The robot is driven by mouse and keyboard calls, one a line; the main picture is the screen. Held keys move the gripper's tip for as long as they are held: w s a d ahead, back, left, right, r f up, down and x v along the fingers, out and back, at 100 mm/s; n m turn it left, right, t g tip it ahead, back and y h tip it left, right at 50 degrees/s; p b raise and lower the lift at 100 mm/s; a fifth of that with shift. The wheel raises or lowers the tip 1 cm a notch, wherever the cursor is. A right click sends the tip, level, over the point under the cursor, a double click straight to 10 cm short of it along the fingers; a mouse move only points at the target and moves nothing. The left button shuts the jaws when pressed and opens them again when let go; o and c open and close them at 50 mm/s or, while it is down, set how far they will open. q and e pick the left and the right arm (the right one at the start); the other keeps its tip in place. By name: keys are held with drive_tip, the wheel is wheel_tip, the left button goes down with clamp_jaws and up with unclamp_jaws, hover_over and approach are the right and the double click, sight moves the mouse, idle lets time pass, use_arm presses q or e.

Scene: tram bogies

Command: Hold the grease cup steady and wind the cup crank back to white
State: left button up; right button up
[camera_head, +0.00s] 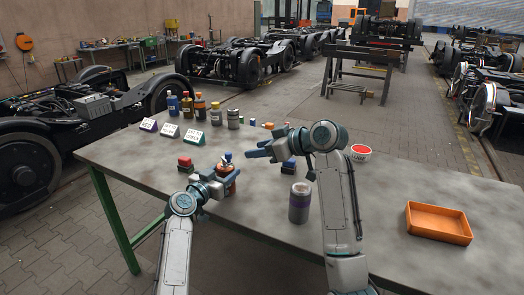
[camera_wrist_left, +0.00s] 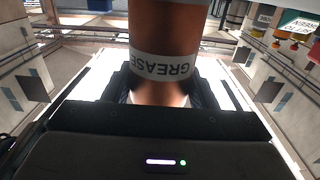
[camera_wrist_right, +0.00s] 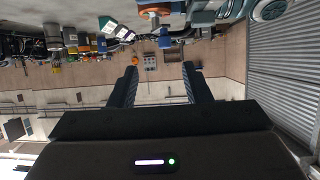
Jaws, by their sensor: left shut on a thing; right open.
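The grease cup (camera_head: 232,184) is an orange-brown cylinder near the table's left front. In the left wrist view its body (camera_wrist_left: 168,40) carries a white band reading GREASE. My left gripper (camera_head: 221,186) is shut around the cup, which looks upright. A small blue part (camera_head: 227,157) shows at the top of the cup and may be the cup crank; its exact position is unclear at this size. My right gripper (camera_head: 256,150) is open and empty, to the right of the cup top and apart from it. In the right wrist view its two fingers (camera_wrist_right: 160,82) are spread with nothing between them.
Small signs (camera_head: 170,130) and several bottles (camera_head: 200,107) stand behind. An orange tray (camera_head: 438,222) and red-topped bowl (camera_head: 361,152) lie right.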

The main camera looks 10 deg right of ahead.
sight(228, 152)
drive_tip(key=x, duration=1.1)
drive_tip(key=shift+s+a, duration=0.25)
drive_tip(key=shift+a, duration=0.05)
clamp_jaws()
drive_tip(key=n+g, duration=0.1)
drive_tip(key=y, duration=0.1)
drive_tip(key=n+g, duration=0.1)
drive_tip(key=shift+w+d+n+g+y, duration=0.25)
drive_tip(key=shift+d+n+g+y, duration=0.05)
drive_tip(key=shift+d+y, duration=0.1)
drive_tip(key=shift+n+g+y, duration=0.4)
drive_tip(key=shift+n+g, duration=0.3)
